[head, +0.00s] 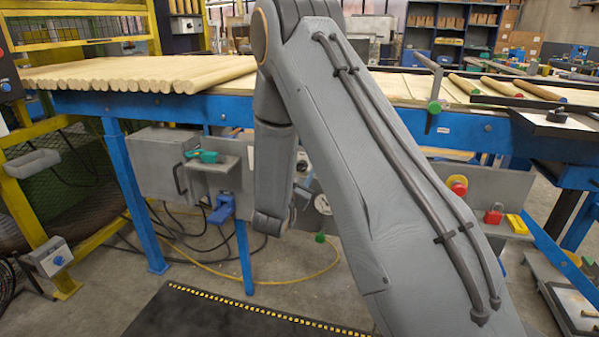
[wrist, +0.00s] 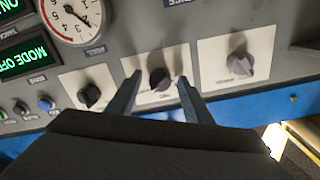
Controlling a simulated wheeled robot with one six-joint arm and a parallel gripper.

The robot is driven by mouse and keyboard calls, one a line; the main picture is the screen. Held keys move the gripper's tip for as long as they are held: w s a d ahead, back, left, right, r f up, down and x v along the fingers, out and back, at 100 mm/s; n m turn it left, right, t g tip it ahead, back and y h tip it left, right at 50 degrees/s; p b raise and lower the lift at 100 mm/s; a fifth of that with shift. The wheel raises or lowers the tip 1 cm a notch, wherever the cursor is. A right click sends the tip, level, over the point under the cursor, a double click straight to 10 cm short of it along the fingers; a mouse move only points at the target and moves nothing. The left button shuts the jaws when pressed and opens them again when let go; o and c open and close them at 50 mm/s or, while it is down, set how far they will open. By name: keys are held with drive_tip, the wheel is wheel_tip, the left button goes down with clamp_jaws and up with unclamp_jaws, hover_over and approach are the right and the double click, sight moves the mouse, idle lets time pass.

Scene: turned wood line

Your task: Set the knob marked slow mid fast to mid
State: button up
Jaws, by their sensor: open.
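My gripper (wrist: 160,82) is open, with one finger on each side of the middle knob in the picture. Whether the fingers touch it is unclear. The middle knob's pointer setting cannot be read. In the head view my arm hides most of this panel.
Several small buttons (wrist: 46,103) sit lower left. The blue table frame (head: 180,107) and round wooden rods (head: 140,74) stand above the panel in the head view.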

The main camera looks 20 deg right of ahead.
drive_tip(key=c, duration=1.1)
drive_tip(key=shift+o, duration=0.2)
drive_tip(key=n+p, duration=0.3)
drive_tip(key=n, duration=0.2)
drive_tip(key=shift+n, duration=0.4)
drive_tip(key=n+p, duration=0.2)
drive_tip(key=n, duration=0.3)
drive_tip(key=shift+d+n, duration=0.1)
drive_tip(key=shift+n, duration=0.3)
drive_tip(key=o, duration=1.1)
drive_tip(key=shift+c, duration=0.2)
